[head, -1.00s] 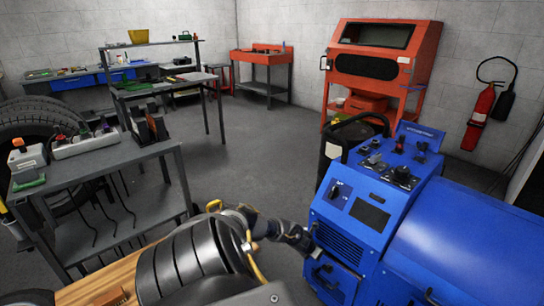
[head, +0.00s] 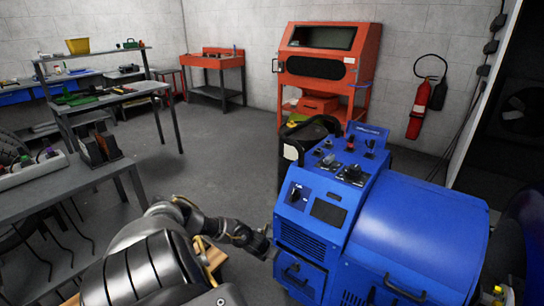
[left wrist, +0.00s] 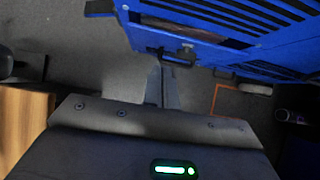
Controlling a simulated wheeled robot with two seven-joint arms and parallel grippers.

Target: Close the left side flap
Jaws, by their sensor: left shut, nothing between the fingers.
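The blue dynamometer cabinet (head: 400,235) stands at the right in the head view. The left side flap (head: 303,279) is the low blue panel with a black handle, under the slotted vent on the side facing left. It also shows in the left wrist view (left wrist: 225,48), with a dark gap along its upper edge; how far it stands open I cannot tell. My left gripper (head: 264,243) is at the cabinet's left edge, level with the flap's top. In the left wrist view the left gripper (left wrist: 162,80) is shut and empty, its tips close to the flap's black handle; contact is unclear. My right gripper is out of view.
A grey workbench (head: 60,190) with tools stands at the left. An orange cabinet (head: 327,65) and a red fire extinguisher (head: 418,110) are by the back wall. A dark canister (head: 300,145) stands behind the blue cabinet. The middle floor is open.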

